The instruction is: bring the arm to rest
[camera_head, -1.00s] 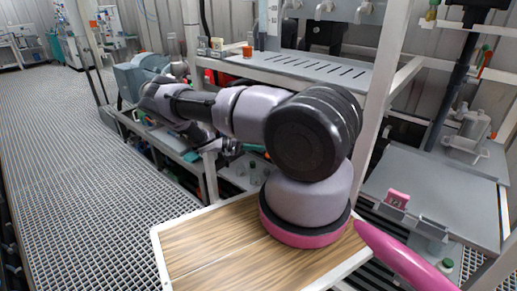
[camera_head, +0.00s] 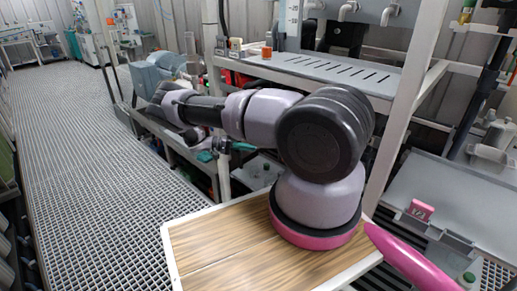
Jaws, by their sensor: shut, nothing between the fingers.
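My arm (camera_head: 265,115) rises from its pink-ringed base (camera_head: 315,220) on the wood-topped deck. From the large dark elbow joint it reaches left and away, with the lilac and black forearm roughly level. The wrist (camera_head: 168,103) is at the far left end, beside the lower bench.
A slotted grey shelf (camera_head: 320,74) stands close behind the arm, with a pale frame post (camera_head: 402,105) right of the elbow. A grey bench (camera_head: 455,195) with a pink tag (camera_head: 420,210) lies at right. The grated floor (camera_head: 80,170) at left is clear.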

